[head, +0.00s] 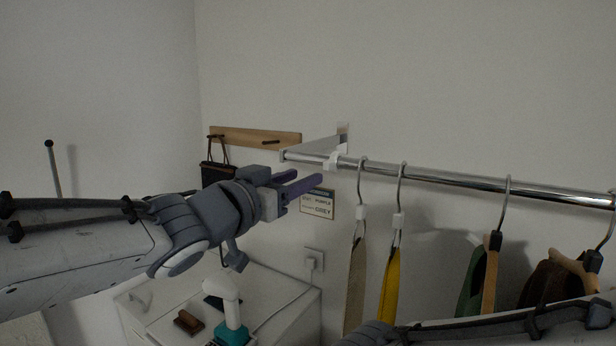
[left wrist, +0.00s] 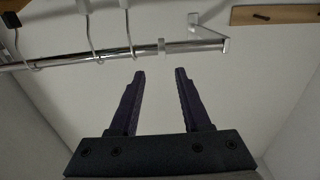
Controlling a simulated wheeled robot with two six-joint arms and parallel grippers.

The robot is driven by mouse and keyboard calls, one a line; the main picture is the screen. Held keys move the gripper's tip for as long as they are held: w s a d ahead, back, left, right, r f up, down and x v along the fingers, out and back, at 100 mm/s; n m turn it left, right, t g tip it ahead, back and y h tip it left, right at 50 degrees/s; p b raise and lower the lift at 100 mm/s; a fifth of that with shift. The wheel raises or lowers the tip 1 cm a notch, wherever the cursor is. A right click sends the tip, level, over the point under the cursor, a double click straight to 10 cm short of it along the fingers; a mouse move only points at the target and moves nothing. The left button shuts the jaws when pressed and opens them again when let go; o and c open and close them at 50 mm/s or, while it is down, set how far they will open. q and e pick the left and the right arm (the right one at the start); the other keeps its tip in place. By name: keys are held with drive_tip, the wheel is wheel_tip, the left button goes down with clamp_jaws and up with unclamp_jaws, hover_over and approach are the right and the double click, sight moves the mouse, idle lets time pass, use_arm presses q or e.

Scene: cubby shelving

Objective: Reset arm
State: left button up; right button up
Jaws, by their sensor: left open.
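My left gripper (head: 304,187) reaches in from the left in the head view, in front of the wall and near the left end of the clothes rail. In the left wrist view its two dark fingers (left wrist: 160,78) are apart with nothing between them, and the wall shows behind. My left arm (head: 80,255) stretches across the lower left of the head view. Part of my right arm (head: 480,332) crosses the bottom right. My right gripper is not in the picture.
A chrome rail (head: 440,179) with several hangers runs to the right; it also shows in the left wrist view (left wrist: 105,55). A wooden peg board (head: 255,139) holds a dark bag (head: 216,174). A white cabinet (head: 285,300) with small items stands below.

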use_arm(q)
drive_tip(key=shift+s+a, duration=0.35)
drive_tip(key=shift+s, duration=0.1)
drive_tip(key=s+a+f+n+g+y+b, duration=0.1)
drive_tip(key=s+f+g+y, duration=0.15)
drive_tip(key=f, duration=0.75)
drive_tip(key=s+a+f+n+g+y+b, duration=0.1)
drive_tip(key=s+f+g+y+b, duration=0.2)
drive_tip(key=f, duration=0.8)
drive_tip(key=s+a+f+m+g+y, duration=0.1)
drive_tip(key=s+a+f+g+y, duration=0.1)
drive_tip(key=s+f+g, duration=0.2)
drive_tip(key=s+a+f+m+g+y, duration=0.1)
drive_tip(key=s+f+g, duration=0.4)
drive_tip(key=s+f, duration=0.5)
drive_tip(key=s+y, duration=0.1)
drive_tip(key=s, duration=0.5)
drive_tip(key=shift+a+f, duration=0.35)
